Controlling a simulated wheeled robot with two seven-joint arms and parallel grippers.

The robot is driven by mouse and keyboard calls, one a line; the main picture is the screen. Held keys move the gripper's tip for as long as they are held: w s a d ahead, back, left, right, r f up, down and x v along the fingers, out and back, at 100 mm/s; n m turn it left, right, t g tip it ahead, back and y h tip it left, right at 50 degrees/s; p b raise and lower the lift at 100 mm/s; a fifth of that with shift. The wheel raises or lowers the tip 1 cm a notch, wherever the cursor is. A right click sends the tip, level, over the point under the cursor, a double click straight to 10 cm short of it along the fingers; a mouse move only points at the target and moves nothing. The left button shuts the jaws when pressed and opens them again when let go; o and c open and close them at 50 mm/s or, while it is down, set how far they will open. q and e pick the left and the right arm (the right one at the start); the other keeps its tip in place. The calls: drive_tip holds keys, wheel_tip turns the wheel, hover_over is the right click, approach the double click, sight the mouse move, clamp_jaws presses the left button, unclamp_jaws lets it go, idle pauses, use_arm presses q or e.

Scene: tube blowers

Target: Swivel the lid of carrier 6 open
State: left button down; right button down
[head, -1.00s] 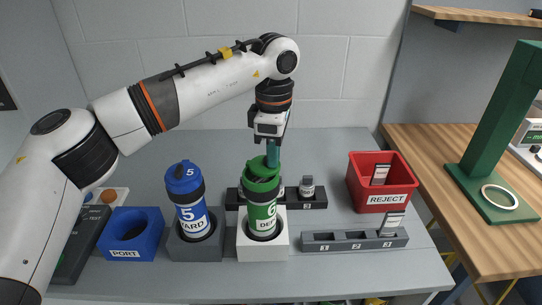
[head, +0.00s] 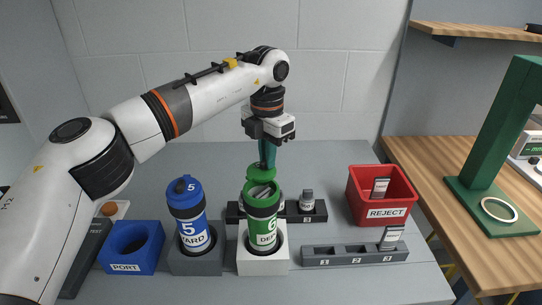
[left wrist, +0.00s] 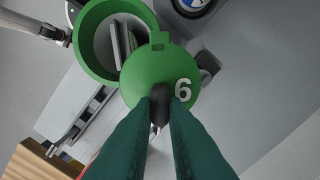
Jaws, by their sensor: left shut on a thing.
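Carrier 6 (head: 264,225) is a green canister marked 6, standing upright in a white holder (head: 250,262). Its green lid (head: 262,172) is swung off to the back of the mouth, so the opening shows with grey-white contents inside. In the left wrist view the round lid (left wrist: 150,72), marked 6, sits beside the open green mouth (left wrist: 84,50), overlapping its rim. My left gripper (head: 265,162) has its green fingers shut on the dark lid knob (left wrist: 160,103). My right gripper is not in view.
Blue carrier 5 (head: 189,213) stands just left in a grey holder, with the blue PORT block (head: 132,250) beyond it. Dark racks (head: 315,212) with small vials stand behind and to the right. A red REJECT bin (head: 386,212) is at the right.

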use_arm(q)
drive_tip(key=n, duration=0.1)
drive_tip(key=w+a+n, duration=0.1)
drive_tip(key=n, duration=0.2)
drive_tip(key=shift+w+a+n, duration=0.15)
drive_tip(key=shift+a+n, duration=0.15)
drive_tip(key=shift+a, duration=0.05)
drive_tip(key=shift+w+a+n+b, duration=0.2)
drive_tip(key=shift+a+n, duration=0.3)
drive_tip(key=shift+n, duration=0.55)
drive_tip(key=shift+w+a+n+b, duration=0.15)
drive_tip(key=shift+a+n, duration=0.3)
drive_tip(key=shift+n, duration=0.6)
drive_tip(key=shift+s, duration=0.1)
drive_tip(key=c, duration=1.4)
unclamp_jaws()
drive_tip(key=shift+c, duration=0.2)
drive_tip(key=shift+r, duration=0.15)
wheel_tip(320, 180, up, 12)
